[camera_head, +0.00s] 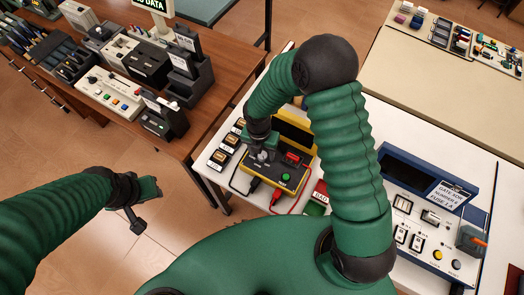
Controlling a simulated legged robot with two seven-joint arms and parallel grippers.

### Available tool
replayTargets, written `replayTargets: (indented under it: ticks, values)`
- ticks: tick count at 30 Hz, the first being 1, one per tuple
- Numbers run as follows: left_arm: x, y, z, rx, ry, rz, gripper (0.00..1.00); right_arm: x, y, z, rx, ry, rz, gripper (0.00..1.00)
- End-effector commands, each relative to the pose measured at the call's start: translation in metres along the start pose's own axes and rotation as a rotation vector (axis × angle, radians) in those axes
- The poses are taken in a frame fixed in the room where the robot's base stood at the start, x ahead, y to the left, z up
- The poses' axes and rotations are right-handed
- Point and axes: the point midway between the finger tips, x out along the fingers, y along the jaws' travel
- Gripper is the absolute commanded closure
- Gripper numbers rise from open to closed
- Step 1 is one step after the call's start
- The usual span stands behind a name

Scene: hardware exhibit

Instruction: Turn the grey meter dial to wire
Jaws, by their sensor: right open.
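The meter (291,177) is a yellow-edged box with a dark face, on the white table in the middle of the head view. It has a red part and a green button, and black and red leads run from its front. My right gripper (262,157) is open, low over the left part of the meter's face.
Several small labelled blocks (219,158) stand left of the meter. A blue-framed panel (408,183) with switches stands to the right, beyond my right arm. A wooden desk (205,128) with devices is at upper left. Open floor lies between the desk and my left arm.

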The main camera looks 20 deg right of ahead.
Motion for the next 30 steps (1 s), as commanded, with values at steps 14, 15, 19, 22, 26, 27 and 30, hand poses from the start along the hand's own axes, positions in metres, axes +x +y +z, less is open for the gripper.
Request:
replayTargets:
  ticks: [14, 15, 19, 22, 26, 27, 30]
  values:
    - [0.0, 0.0, 0.0, 0.0, 0.0, 0.0, 0.64, -0.0004, 0.0002, 0.0003, 0.001, 0.0, 0.0, 0.86]
    - [0.0, 0.0, 0.0, 0.0, 0.0, 0.0, 0.64, -0.0004, 0.0002, 0.0003, 0.001, 0.0, 0.0, 0.91]
    - [0.0, 0.0, 0.0, 0.0, 0.0, 0.0, 0.64, -0.0005, 0.0004, 0.0004, 0.001, 0.0, 0.001, 1.0]
    - [-0.0001, 0.0, 0.0, 0.0, 0.0, 0.0, 0.64, -0.0006, 0.0004, 0.0005, 0.002, 0.0, 0.001, 1.0]
    - [-0.0009, 0.0, -0.0002, 0.0, 0.0, 0.0, 0.64, -0.0009, 0.0004, 0.0005, 0.016, 0.001, 0.001, 1.0]
    - [-0.0013, 0.0, -0.0003, 0.0, 0.0, 0.0, 0.64, -0.001, 0.0004, 0.0005, 0.025, 0.001, 0.001, 1.0]
    - [-0.0029, 0.0, -0.0007, 0.0, 0.0, 0.0, 0.64, -0.0013, 0.0003, 0.0006, 0.057, 0.003, 0.001, 1.0]
